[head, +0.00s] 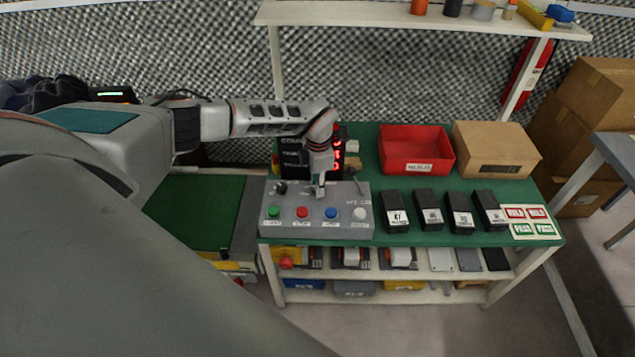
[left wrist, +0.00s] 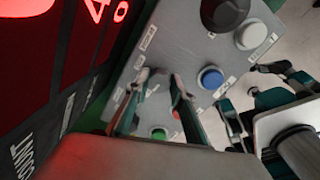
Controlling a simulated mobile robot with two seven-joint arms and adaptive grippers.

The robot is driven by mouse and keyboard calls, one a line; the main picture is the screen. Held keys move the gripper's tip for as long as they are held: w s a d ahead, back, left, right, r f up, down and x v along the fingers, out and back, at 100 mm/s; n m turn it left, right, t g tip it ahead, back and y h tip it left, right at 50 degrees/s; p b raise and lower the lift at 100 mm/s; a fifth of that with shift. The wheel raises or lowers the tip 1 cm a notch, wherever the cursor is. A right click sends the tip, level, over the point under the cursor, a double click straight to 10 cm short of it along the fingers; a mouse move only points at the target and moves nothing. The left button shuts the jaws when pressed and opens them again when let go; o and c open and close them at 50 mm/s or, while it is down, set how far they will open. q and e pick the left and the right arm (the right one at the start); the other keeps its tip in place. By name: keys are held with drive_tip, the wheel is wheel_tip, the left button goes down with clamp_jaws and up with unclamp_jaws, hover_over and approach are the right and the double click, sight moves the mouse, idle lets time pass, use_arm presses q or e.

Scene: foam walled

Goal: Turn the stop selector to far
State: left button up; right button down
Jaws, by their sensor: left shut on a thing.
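The grey control box (head: 318,229) sits on the green bench top, with green (head: 273,212), red (head: 302,212), blue (head: 330,213) and white (head: 360,213) buttons along its front. My left gripper (head: 319,192) points down at the back middle of the box. In the left wrist view its fingers (left wrist: 160,80) reach the box's face behind the buttons. It is shut on a small part there, which I take to be the stop selector; the fingers hide it and its setting. A black knob (left wrist: 225,12) stands beside the white button. My right gripper (left wrist: 244,88) appears at right in that view, fingers apart.
A lit red display (head: 337,155) stands close behind the box. A red bin (head: 415,150) and a cardboard box (head: 495,148) are at the back right. Several black blocks (head: 429,212) and label cards (head: 530,221) lie right of the control box. A shelf (head: 400,14) runs above the bench.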

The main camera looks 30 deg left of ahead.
use_arm(q)
drive_tip(key=shift+n, duration=0.6)
drive_tip(key=o, duration=1.1)
wheel_tip(320, 180, up, 12)
drive_tip(key=shift+d, duration=0.15)
drive_tip(key=shift+s, duration=0.1)
